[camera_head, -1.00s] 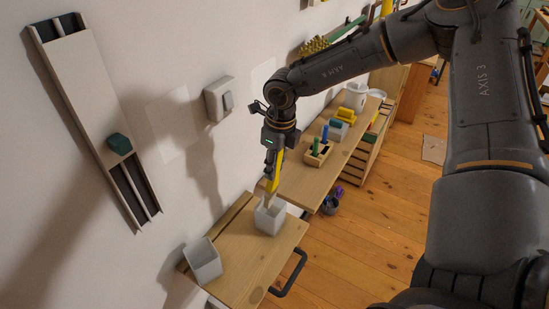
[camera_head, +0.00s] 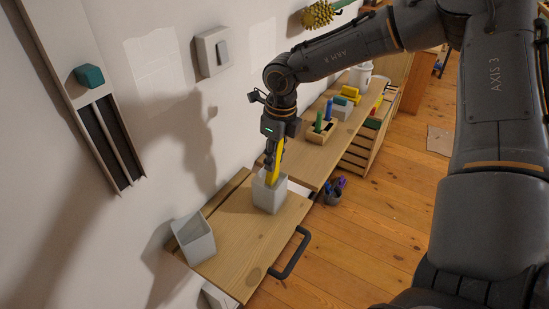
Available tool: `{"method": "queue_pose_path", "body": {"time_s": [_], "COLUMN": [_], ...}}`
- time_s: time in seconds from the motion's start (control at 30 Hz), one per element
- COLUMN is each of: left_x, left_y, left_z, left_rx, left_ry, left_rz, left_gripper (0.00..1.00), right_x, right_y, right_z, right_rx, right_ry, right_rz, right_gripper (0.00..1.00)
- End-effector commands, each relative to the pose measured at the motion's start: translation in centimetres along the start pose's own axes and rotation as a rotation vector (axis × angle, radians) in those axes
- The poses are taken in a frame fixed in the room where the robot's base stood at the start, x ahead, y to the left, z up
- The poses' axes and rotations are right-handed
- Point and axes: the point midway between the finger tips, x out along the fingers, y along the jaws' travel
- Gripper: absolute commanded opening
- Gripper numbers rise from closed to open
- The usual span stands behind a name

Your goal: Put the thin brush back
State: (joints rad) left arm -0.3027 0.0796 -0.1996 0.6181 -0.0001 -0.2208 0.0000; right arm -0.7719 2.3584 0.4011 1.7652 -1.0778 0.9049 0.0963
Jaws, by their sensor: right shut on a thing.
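My right gripper (camera_head: 271,163) is shut on the thin brush (camera_head: 277,160), whose yellow handle shows between and beside the dark fingers. The brush points down into a square light-grey cup (camera_head: 270,196), and its lower end is hidden inside. The fingertips are close to the cup's rim; I cannot tell whether they touch it. The cup stands upright on a small wooden shelf (camera_head: 245,238). My left gripper is not in view.
A black handle (camera_head: 292,255) juts from the shelf's right side. Behind, a longer wooden shelf (camera_head: 297,161) carries a wooden block with green and blue tools (camera_head: 322,130). Bare shelf lies in front.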

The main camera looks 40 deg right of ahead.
Motion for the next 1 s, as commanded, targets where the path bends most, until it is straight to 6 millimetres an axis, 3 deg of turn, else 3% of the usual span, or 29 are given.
{"method": "queue_pose_path", "body": {"time_s": [0.33,0.37,0.5,0.7,0.83,1.0], "left_x": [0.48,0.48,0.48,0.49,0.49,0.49], "left_y": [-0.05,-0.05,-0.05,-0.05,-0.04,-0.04], "left_z": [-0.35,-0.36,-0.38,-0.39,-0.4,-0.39], "left_rx": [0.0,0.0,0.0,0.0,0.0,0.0], "left_ry": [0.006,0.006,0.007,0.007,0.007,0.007], "left_rz": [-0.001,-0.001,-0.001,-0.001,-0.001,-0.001], "left_gripper": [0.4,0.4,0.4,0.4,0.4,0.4], "right_x": [0.32,0.32,0.33,0.34,0.36,0.36], "right_y": [-0.02,-0.02,-0.02,-0.02,-0.02,-0.01], "right_z": [-0.02,-0.02,-0.02,-0.03,-0.05,-0.05], "right_rx": [0.0,0.0,0.0,0.0,0.0,0.0], "right_ry": [0.0,0.0,0.0,0.0,0.0,0.0], "right_rz": [-0.001,-0.001,-0.001,0.0,0.0,0.0], "right_gripper": [0.0,0.29,0.54,0.54,0.77,0.77]}}
